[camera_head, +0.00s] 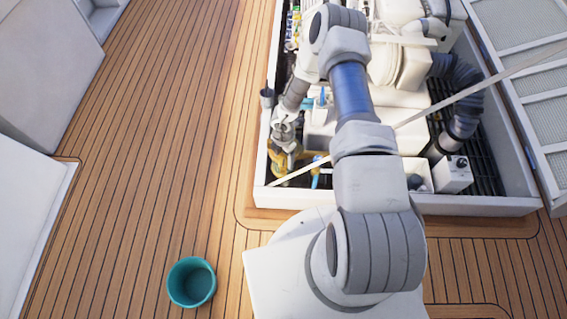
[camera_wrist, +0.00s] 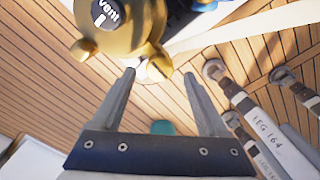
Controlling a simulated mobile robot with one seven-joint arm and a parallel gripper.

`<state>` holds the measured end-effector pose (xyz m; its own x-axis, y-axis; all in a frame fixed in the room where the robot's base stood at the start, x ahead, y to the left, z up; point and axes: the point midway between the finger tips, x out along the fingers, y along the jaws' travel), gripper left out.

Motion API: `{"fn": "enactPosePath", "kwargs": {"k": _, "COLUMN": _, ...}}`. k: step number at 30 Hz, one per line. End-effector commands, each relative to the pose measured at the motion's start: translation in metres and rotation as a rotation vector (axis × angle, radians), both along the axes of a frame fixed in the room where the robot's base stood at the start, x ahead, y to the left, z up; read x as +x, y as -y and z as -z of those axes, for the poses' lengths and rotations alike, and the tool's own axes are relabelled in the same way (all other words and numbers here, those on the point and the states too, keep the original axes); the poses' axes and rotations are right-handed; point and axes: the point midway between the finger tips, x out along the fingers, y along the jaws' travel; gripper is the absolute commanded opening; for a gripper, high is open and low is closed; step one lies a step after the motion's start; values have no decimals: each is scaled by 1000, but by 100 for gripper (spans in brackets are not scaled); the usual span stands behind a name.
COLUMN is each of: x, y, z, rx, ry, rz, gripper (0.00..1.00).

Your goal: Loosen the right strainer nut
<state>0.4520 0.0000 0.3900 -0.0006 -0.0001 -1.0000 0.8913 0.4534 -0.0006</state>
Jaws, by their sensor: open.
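A brass strainer (camera_wrist: 120,38) with a round dark label reading "vent" fills the top of the wrist view. A small brass part (camera_wrist: 154,66) projects from its lower side, possibly the right strainer nut; I cannot tell for certain. My gripper (camera_wrist: 160,76) is open, with one finger on each side of the space just below that part. I see no clear contact. In the head view my gripper (camera_head: 284,152) reaches down at the hatch's left side by the yellow brass (camera_head: 276,164), and the nut cannot be made out there.
The white hatch rim (camera_head: 400,203) surrounds crowded engine parts. A pale diagonal bar (camera_head: 480,85) crosses the hatch. Pale rods marked "LEG 164" (camera_wrist: 262,125) lie right of my fingers. A teal bucket (camera_head: 191,283) stands on the open wooden deck (camera_head: 150,150).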

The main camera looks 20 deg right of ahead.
Motion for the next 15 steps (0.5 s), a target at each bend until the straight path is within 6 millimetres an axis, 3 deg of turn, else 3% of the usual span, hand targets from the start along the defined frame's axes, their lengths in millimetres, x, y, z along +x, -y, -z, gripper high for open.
{"fn": "enactPosePath", "kwargs": {"k": 1, "x": 0, "y": 0, "z": 11, "rx": 0, "ry": 0, "rz": 0, "gripper": 77}}
{"fn": "enactPosePath", "kwargs": {"k": 6, "x": 0, "y": 0, "z": 25, "rx": 0, "ry": 1, "rz": 0, "gripper": 77}}
{"fn": "enactPosePath", "kwargs": {"k": 15, "x": 0, "y": 0, "z": 29, "rx": 0, "ry": 1, "rz": 0, "gripper": 77}}
